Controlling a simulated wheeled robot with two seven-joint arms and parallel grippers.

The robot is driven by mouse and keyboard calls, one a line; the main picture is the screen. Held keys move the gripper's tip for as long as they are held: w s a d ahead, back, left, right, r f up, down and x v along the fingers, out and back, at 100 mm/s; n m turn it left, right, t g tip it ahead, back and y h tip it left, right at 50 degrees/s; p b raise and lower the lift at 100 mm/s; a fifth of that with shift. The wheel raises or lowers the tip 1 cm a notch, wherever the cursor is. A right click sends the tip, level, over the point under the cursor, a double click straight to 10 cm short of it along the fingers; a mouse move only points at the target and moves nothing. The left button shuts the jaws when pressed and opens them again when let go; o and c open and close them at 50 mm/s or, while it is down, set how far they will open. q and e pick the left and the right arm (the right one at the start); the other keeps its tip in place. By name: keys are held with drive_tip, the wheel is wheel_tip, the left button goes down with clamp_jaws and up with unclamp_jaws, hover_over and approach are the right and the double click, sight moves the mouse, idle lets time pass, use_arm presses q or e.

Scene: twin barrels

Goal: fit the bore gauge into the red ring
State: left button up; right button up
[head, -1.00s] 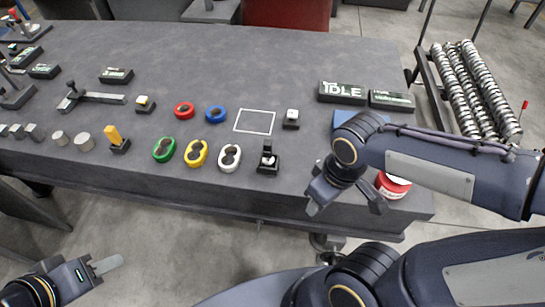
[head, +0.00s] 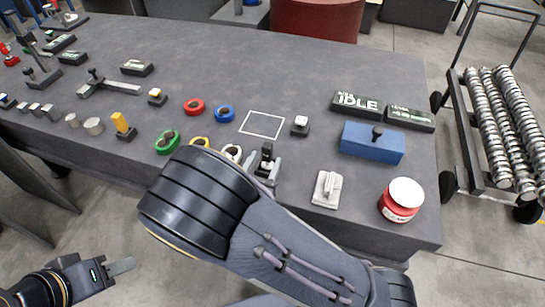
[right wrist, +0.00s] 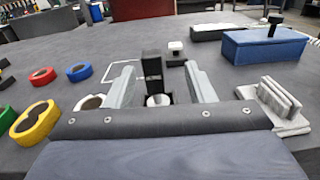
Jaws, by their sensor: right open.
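The red ring (head: 194,106) lies flat on the grey table, left of the blue ring; it also shows at the left of the right wrist view (right wrist: 43,75). What looks like the bore gauge (right wrist: 152,72), a black upright handle above a pale round part, stands in a dark holder near the table's front; it also shows in the head view (head: 267,153). My right gripper (right wrist: 160,80) is open, one finger on each side of this upright piece, with gaps visible. My left gripper (head: 120,267) is off the table's front at lower left; its jaw state is unclear.
A blue box (head: 372,142), grey plates (head: 327,189) and a red-white can (head: 401,200) are at right. A white outlined square (head: 262,124) is empty.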

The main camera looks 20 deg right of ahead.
sight(269, 143)
drive_tip(key=shift+w+a+n+t, duration=0.15)
drive_tip(key=shift+a+n+t, duration=0.15)
drive_tip(key=shift+w+d+r, duration=0.1)
drive_tip(key=shift+w, duration=0.15)
drive_tip(key=x, duration=0.7)
drive_tip(key=shift+f+p, duration=0.3)
drive_tip(key=shift+f, duration=0.05)
clamp_jaws()
